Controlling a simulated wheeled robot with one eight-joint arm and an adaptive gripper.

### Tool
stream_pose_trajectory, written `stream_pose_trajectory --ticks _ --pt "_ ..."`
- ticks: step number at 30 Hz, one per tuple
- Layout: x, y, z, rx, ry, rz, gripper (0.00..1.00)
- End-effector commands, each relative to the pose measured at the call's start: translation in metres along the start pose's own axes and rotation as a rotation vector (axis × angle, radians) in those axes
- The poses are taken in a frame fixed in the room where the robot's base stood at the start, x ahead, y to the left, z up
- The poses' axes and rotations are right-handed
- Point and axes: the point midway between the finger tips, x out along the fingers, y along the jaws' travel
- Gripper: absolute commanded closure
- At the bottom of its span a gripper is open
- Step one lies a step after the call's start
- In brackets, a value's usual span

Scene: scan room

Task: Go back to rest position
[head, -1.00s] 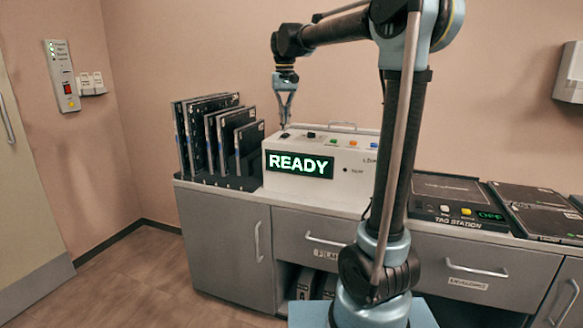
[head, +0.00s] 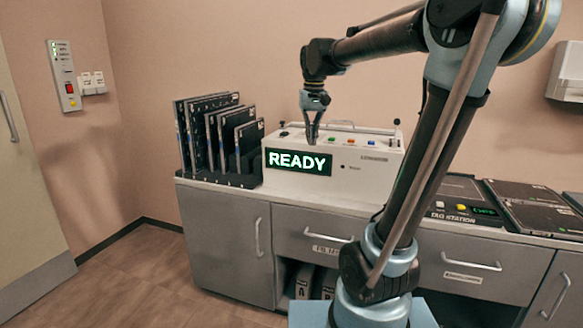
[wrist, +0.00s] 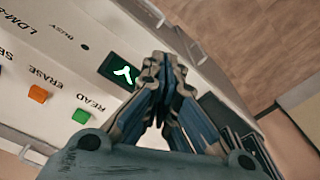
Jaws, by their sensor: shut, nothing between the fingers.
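My gripper (head: 312,138) hangs fingers down in front of the white reader box, its fingertips over the top front edge in the head view. It is shut and empty. In the wrist view the closed fingers (wrist: 160,95) show at the centre, overlapping the right part of the box's display. The white reader box (head: 375,178) stands on the counter, and its dark display (head: 299,162) reads READY in the head view. In the wrist view a green READ button (wrist: 82,116) and an orange ERASE button (wrist: 38,94) are to the left of the fingers.
A rack of upright dark cassettes (head: 213,140) stands left of the box. A tag station (head: 462,209) and flat dark panels (head: 540,208) lie on the counter to the right. Grey cabinets (head: 228,240) are below. A wall panel (head: 63,76) is at the left. The floor (head: 140,280) at the lower left is clear.

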Motion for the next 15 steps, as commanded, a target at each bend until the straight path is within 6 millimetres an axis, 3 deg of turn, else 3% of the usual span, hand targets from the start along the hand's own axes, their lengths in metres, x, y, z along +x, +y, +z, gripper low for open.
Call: stream_pose_trajectory --ticks 6,15 --pt "0.037 0.035 0.061 0.029 0.03 0.001 1.0" --pt "0.1 0.068 0.141 0.061 0.072 0.007 1.0"
